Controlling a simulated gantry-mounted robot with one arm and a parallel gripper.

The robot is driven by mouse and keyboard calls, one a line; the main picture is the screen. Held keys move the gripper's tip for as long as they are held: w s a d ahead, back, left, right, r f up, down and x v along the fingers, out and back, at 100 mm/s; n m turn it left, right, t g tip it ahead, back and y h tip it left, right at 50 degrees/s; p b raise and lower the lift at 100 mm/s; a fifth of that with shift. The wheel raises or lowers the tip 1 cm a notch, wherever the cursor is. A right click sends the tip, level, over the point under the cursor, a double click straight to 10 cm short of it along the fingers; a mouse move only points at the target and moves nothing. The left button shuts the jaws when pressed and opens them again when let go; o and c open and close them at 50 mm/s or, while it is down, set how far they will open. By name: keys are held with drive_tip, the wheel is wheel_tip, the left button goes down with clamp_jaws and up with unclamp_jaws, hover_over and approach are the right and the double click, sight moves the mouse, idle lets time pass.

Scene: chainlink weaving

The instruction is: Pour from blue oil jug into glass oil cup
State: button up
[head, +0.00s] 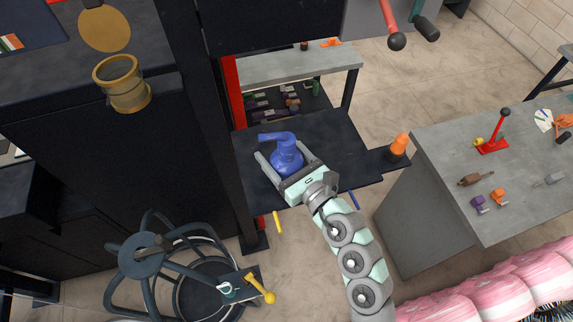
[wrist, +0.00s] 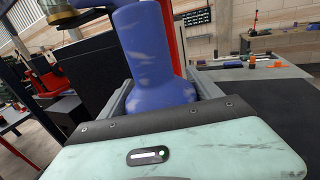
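A blue oil jug (head: 286,161) is upright over a black platform, its spout pointing left in the head view. The jug's body (wrist: 148,55) fills the middle of the wrist view. My gripper (head: 285,163) is around the jug, one finger on each side. I cannot tell whether the fingers press on it or leave small gaps, or whether its base touches the platform. An amber cup (head: 124,88), seemingly the glass oil cup, sits on the tall black machine to the upper left; part of it shows in the wrist view (wrist: 68,12).
The black platform (head: 340,150) has bare room to the jug's right. An orange bottle (head: 399,145) stands at its right end. A dark machine column (head: 203,110) rises between jug and cup. A grey workbench (head: 450,150) with tools is at right; a handwheel (head: 138,255) is at lower left.

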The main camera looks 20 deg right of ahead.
clamp_jaws()
idle(0.6)
drive_tip(key=shift+r, duration=0.1)
wheel_tip(320, 180, up, 20)
drive_tip(key=p, duration=0.2)
idle(0.3)
drive_tip(key=shift+c, duration=1.1)
unclamp_jaws()
clamp_jaws()
